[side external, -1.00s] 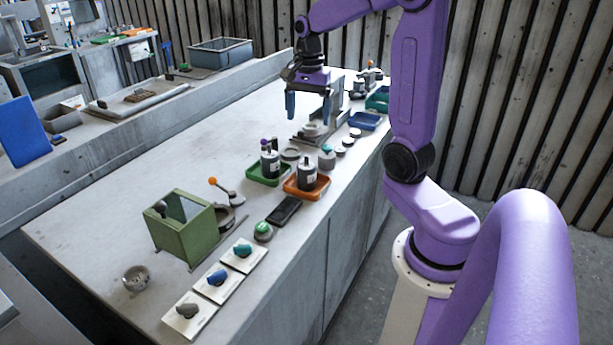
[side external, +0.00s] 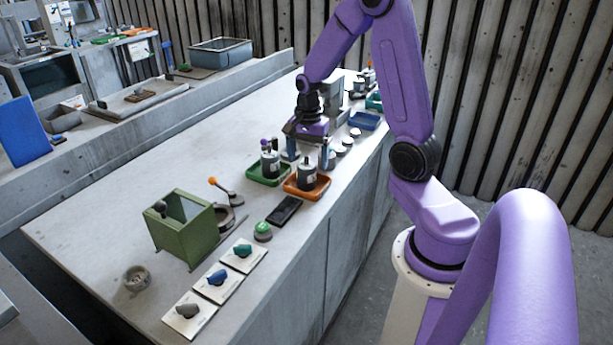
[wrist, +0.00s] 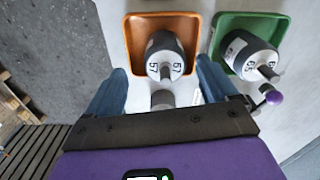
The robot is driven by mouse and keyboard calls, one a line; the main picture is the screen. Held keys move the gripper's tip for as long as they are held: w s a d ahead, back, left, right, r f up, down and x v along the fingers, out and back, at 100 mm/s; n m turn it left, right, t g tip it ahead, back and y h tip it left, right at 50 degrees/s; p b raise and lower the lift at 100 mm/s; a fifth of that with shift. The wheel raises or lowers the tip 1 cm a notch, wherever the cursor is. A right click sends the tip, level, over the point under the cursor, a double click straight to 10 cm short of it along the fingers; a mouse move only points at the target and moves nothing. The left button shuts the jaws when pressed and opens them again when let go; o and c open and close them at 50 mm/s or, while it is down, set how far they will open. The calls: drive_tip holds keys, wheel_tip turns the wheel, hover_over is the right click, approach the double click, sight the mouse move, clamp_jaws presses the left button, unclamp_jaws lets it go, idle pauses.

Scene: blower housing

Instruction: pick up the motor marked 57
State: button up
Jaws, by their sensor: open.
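The motor marked 57 (wrist: 166,57) is a grey-and-white cylinder with a shaft. It stands in an orange tray (wrist: 133,32); in the side view the motor (side external: 307,174) and the orange tray (side external: 318,189) are near the bench's front edge. My gripper (wrist: 161,72) is open and empty. In the wrist view its blue fingers lie to either side of the motor's lower part. In the side view my gripper (side external: 309,160) is just behind the motor, and I cannot tell how far above the bench its tips are.
A second motor (wrist: 248,55), its number turned and hard to read, stands in a green tray (wrist: 271,24) beside the orange one. A purple-knobbed lever (wrist: 272,96) is near the right finger. A black tray (side external: 284,210) and green box (side external: 182,230) stand nearer the camera.

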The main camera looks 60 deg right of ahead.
sight(306, 165)
drive_tip(key=shift+w+d+f, duration=0.1)
drive_tip(key=shift+w+f, duration=0.05)
drive_tip(key=shift+f, duration=1.05)
drive_tip(key=shift+w+f, duration=0.15)
drive_tip(key=shift+f, duration=1)
